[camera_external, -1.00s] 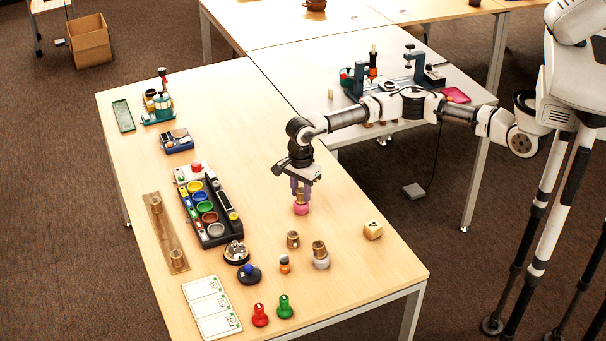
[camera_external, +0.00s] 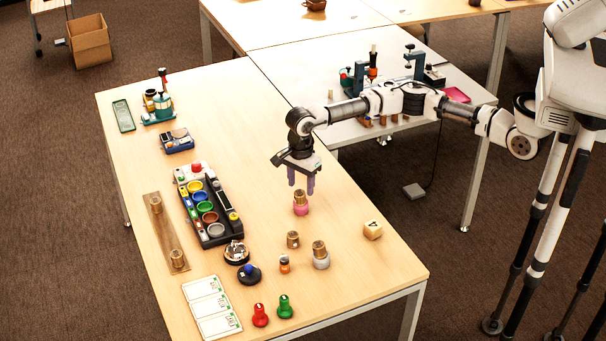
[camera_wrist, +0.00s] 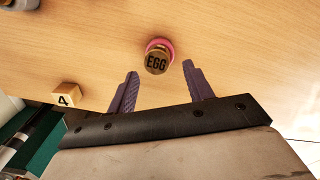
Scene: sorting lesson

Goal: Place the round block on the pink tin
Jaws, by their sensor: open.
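The pink tin (camera_external: 300,210) stands on the wooden table, right of the dark sorting tray. A round brass block (camera_external: 300,197) sits upright on top of it. In the wrist view the block (camera_wrist: 156,64) shows "EGG" on its top, and the tin's pink rim (camera_wrist: 160,43) shows behind it. My gripper (camera_external: 301,188) is open and empty, its purple fingers just above the block. The fingers (camera_wrist: 160,68) also show apart in the wrist view, with the block between and beyond their tips.
A brass block (camera_external: 292,239) stands near another on a grey tin (camera_external: 321,262). A numbered wooden cube (camera_external: 373,230) is to the right. The dark tray (camera_external: 225,239) with coloured cups lies left. Red (camera_external: 260,316) and green (camera_external: 285,307) pegs stand in front. The table behind the tin is clear.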

